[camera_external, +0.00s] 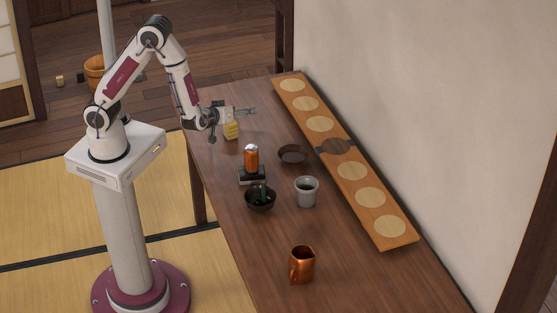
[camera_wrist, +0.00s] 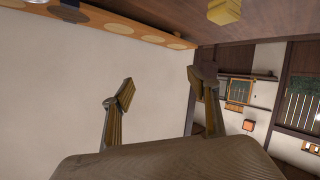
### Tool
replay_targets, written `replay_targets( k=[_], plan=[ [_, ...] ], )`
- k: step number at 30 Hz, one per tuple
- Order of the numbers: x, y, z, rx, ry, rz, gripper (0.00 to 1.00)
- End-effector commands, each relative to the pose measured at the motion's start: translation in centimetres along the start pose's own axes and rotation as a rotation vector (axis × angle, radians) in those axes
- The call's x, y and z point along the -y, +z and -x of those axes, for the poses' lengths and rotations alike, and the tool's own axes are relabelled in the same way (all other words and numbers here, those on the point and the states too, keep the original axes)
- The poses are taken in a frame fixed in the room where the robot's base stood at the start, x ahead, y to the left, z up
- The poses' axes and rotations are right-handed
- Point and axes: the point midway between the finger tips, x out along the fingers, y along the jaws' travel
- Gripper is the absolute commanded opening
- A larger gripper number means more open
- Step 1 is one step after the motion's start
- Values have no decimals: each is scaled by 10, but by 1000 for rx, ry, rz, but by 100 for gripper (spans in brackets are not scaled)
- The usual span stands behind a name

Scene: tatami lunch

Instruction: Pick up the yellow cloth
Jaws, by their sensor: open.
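The yellow cloth (camera_external: 231,130) looks like a small folded block at the far end of the table, just under my gripper (camera_external: 245,112). In the wrist view it shows at the top edge (camera_wrist: 224,11), partly cut off. My gripper's fingers (camera_wrist: 165,86) are spread wide with nothing between them. They point sideways over the table, toward the wall. The cloth lies outside the fingers, apart from them in the wrist view. In the external view the gripper overlaps the cloth's upper edge, so I cannot tell the exact gap.
Nearby on the table (camera_external: 350,288) stand an orange can (camera_external: 251,158) on a dark stand, a shallow dark dish (camera_external: 292,154), a dark bowl (camera_external: 260,203) with something green and a grey cup (camera_external: 307,192). A copper mug (camera_external: 302,266) stands nearer. A long board (camera_external: 385,230) lies along the wall.

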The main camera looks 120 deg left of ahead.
Motion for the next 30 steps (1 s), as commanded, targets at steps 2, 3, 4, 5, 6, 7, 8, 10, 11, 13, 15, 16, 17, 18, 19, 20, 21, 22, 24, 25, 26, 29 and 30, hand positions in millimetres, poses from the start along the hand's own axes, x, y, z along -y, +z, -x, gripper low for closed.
replay_targets(
  k=[2, 3, 4, 5, 6, 7, 8, 10, 11, 13, 15, 16, 17, 18, 19, 20, 21, 22, 24, 25, 26, 29, 30],
  plan=[
    [18, 9, -10, -13, -47, -26, 60],
    [27, 13, -14, -20, -69, -38, 60],
    [33, 16, -17, -25, -84, -47, 60],
    [40, 19, -20, -29, -101, -56, 60],
    [49, 23, -24, -33, -122, -68, 60],
    [55, 26, -26, -37, -137, -78, 60],
    [62, 29, -29, -41, -152, -88, 60],
    [77, 37, -35, -46, -186, -111, 60],
    [83, 40, -37, -47, -200, -120, 60],
    [97, 46, -41, -49, -229, -141, 60],
    [108, 52, -45, -48, -251, -160, 60],
    [112, 54, -46, -48, -260, -166, 60],
    [116, 56, -47, -47, -267, -172, 60],
    [120, 58, -48, -45, -275, -178, 60],
    [123, 60, -49, -44, -280, -182, 60],
    [125, 61, -50, -44, -284, -185, 60],
    [127, 62, -50, -43, -287, -188, 60],
    [128, 62, -50, -42, -289, -189, 60],
    [129, 63, -51, -41, -291, -191, 60],
    [129, 63, -51, -41, -291, -191, 60],
    [129, 63, -51, -41, -291, -191, 60],
    [129, 63, -51, -41, -291, -191, 60],
    [129, 63, -51, -41, -290, -191, 60]
  ],
)
